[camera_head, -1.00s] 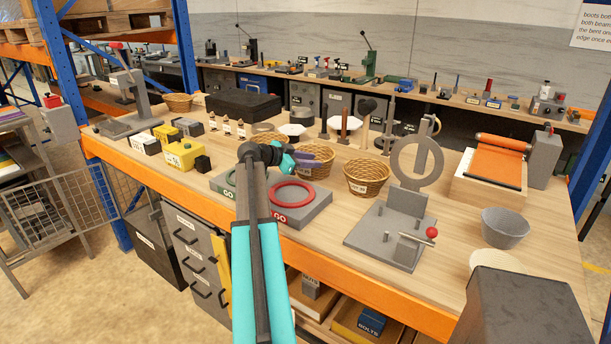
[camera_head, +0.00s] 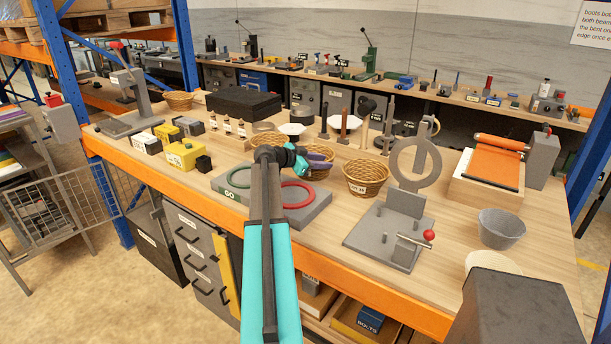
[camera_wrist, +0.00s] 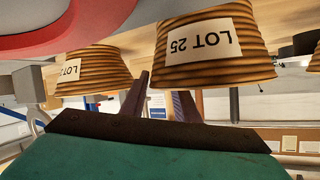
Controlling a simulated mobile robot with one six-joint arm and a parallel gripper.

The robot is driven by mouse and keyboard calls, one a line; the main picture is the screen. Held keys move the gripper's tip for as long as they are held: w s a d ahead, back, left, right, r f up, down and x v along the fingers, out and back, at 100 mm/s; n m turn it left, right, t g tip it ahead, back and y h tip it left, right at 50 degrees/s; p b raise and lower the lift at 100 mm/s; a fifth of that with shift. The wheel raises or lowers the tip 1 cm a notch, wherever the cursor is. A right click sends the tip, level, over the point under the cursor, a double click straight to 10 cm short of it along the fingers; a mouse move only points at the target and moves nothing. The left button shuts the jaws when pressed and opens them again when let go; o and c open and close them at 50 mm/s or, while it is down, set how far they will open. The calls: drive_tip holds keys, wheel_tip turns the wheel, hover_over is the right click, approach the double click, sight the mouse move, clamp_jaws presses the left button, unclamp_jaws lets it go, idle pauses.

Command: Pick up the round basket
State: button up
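Two round wicker baskets stand near my gripper on the bench. One basket (camera_head: 319,172) is partly hidden by my gripper (camera_head: 314,158). The other basket (camera_head: 368,173), with a white label, stands just to its right in the head view. The wrist view is upside down and shows a large basket labelled LOT 25 (camera_wrist: 250,25) and another labelled basket (camera_wrist: 105,70). My gripper (camera_wrist: 160,95) has its two fingers apart with a gap between them, and it looks open and empty. Its fingers are close to the LOT 25 basket; contact cannot be told.
A grey GO plate (camera_head: 310,212) with a green and a red ring lies under my arm. A grey fixture with a hoop (camera_head: 408,160) stands right of the baskets. Further baskets (camera_head: 268,140) (camera_head: 179,100) and a grey tub (camera_head: 502,228) stand on the bench.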

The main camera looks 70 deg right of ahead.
clamp_jaws()
idle(1.5)
